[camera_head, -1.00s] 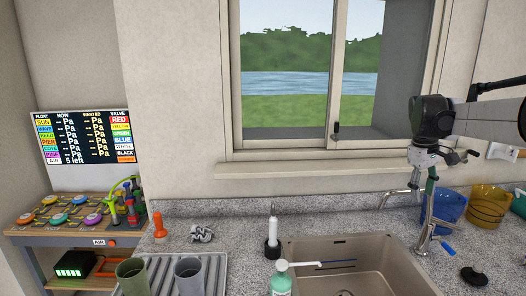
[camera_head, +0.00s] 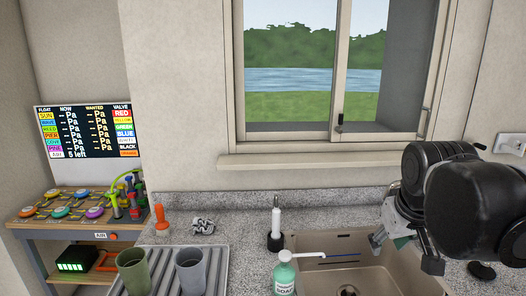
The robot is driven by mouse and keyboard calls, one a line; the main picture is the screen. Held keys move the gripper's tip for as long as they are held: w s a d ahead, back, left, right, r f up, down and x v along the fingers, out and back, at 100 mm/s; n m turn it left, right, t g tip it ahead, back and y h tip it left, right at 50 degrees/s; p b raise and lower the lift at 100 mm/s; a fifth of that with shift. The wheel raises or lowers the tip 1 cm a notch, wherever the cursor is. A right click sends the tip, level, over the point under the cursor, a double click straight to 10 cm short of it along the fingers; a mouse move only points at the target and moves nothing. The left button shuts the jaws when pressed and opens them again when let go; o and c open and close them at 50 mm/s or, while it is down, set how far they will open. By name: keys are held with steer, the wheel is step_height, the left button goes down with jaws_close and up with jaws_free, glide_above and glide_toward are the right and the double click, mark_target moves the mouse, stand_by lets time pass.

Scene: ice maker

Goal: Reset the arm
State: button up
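My gripper (camera_head: 405,254) hangs over the right side of the sink, in front of the tap area. Its two fingers are spread apart, so it looks open. A small teal patch (camera_head: 402,242) shows between the fingers; I cannot tell whether it is part of the gripper or something else. My black wrist and arm fill the right side of the picture and hide the tap and the blue and amber containers behind.
The sink (camera_head: 325,243) has a soap bottle (camera_head: 284,275) at its front left edge. Two cups, green (camera_head: 133,272) and grey (camera_head: 190,270), stand on the drying rack (camera_head: 218,268). A pressure board (camera_head: 88,132) and valve bench (camera_head: 75,222) are at left.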

steer(key=s+a+f+m+t+y+b, duration=0.1)
steer(key=s+a+f+t, duration=0.1)
steer(key=s+a+f, duration=0.3)
steer(key=s+f, duration=0.3)
steer(key=s, duration=0.1)
steer(key=shift+a, duration=0.25)
steer(key=shift+f, duration=0.1)
stand_by(1.0)
